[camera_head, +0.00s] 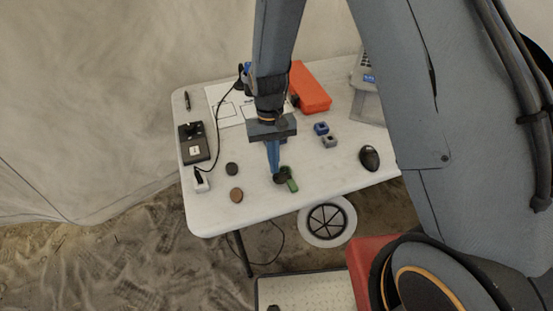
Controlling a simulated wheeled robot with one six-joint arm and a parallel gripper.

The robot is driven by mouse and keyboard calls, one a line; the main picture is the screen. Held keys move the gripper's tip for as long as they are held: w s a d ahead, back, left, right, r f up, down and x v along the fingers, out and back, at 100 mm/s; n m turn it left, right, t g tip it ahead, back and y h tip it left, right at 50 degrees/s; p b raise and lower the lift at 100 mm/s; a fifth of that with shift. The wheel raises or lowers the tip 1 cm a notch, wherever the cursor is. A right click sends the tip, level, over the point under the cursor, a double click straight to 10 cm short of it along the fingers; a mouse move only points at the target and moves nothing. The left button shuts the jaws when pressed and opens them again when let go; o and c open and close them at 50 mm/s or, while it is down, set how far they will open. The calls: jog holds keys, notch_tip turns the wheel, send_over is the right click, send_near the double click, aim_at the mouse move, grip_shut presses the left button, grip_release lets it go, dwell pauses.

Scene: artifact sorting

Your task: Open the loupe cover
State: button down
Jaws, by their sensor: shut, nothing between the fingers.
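A small item with a dark round part and a green part (290,180), which looks like the loupe, lies near the table's front edge. Whether its cover is open or closed is too small to tell. My gripper (275,173) points down at its left end, with its blue fingers shut and nothing between them. The fingertips overlap the dark part in this view. I cannot tell whether they touch it.
The white table (225,205) also holds a dark disc (232,169), a brown disc (236,195), a black box (194,143), an orange box (310,88), small blue and grey blocks (325,134) and a black mouse (369,158).

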jog(key=shift+s+a+n+h, duration=0.15)
jog(key=shift+s+n, duration=0.1)
jog(key=shift+n, duration=0.35)
jog(key=shift+s+a+n+h, duration=0.15)
jog(key=shift+s+n, duration=0.1)
jog(key=shift+n, duration=0.35)
jog(key=shift+d, duration=0.1)
jog(key=shift+s, duration=0.1)
jog(key=shift+s+d+p, duration=0.25)
jog(key=shift+d+p, duration=0.2)
jog(key=shift+d, duration=0.3)
jog(key=shift+w+a, duration=0.25)
jog(key=shift+w, duration=0.1)
jog(key=w, duration=0.1)
jog(key=w+a, duration=0.1)
jog(key=w+r+b, duration=0.1)
jog(key=shift+w+a, duration=0.35)
jog(key=s+d+b+v, duration=0.1)
jog(key=b+v, duration=0.1)
jog(key=v, duration=0.7)
jog(key=s+d+r+m+t, duration=0.2)
jog(key=s+d, duration=0.3)
jog(key=d, duration=0.3)
jog(key=s+d+r+m+t+y, duration=0.1)
jog(key=s+d+r+m, duration=0.1)
jog(key=s+d+r, duration=0.3)
jog(key=d, duration=0.3)
jog(key=shift+s+d+t, duration=0.35)
jog(key=shift+d+t, duration=0.05)
